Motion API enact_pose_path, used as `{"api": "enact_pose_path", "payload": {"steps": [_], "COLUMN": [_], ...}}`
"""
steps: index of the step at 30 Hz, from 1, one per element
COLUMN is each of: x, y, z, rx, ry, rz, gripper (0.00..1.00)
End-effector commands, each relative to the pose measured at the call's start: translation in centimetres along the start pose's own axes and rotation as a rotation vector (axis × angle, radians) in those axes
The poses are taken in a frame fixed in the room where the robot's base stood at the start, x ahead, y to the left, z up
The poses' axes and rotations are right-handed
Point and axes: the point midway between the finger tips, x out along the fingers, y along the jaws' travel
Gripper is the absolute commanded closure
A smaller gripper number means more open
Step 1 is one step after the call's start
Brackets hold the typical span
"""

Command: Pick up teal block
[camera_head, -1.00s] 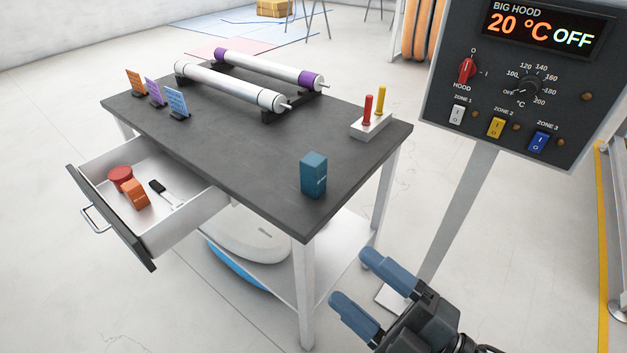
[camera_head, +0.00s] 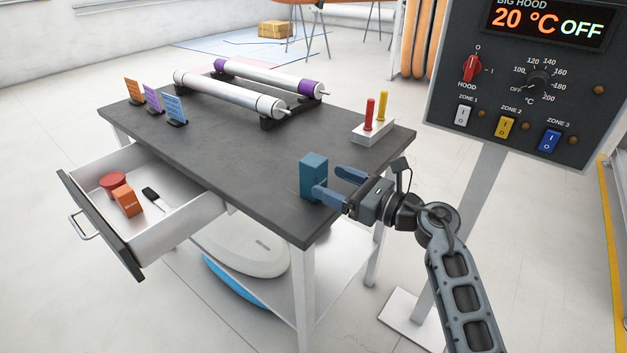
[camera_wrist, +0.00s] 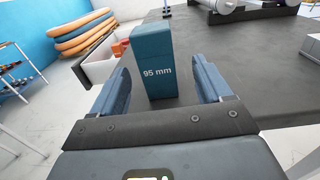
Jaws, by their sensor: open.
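The teal block (camera_head: 314,173) stands upright on the dark tabletop near its front right corner. In the wrist view the block (camera_wrist: 154,62) shows a "95 mm" label and stands between the two blue fingers. My gripper (camera_head: 335,184) is open at the block's right side, with its fingers pointing left toward it. In the wrist view my gripper (camera_wrist: 165,85) has a finger on each side of the block, with a gap visible at the right finger. Whether the left finger touches the block I cannot tell.
The dark table (camera_head: 240,180) has two rollers (camera_head: 230,92), small coloured cards (camera_head: 153,98) and a white holder with red and yellow pegs (camera_head: 373,128). An open drawer (camera_head: 175,215) juts out at left. A control panel (camera_head: 530,85) stands at right.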

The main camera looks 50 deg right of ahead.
Motion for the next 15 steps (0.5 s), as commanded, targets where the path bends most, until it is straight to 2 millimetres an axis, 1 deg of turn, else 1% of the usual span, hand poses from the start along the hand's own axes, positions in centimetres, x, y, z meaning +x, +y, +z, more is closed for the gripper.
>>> {"api": "enact_pose_path", "payload": {"steps": [3, 8, 15], "x": [1.3, 2.8, 6.2], "y": [0.1, 0.2, 0.4], "z": [0.1, 0.2, 0.4], "rx": [0.0, 0.002, 0.003], "ry": [-0.001, -0.001, -0.002], "rz": [0.002, 0.001, 0.001], "gripper": [0.22, 0.22, 0.22]}}
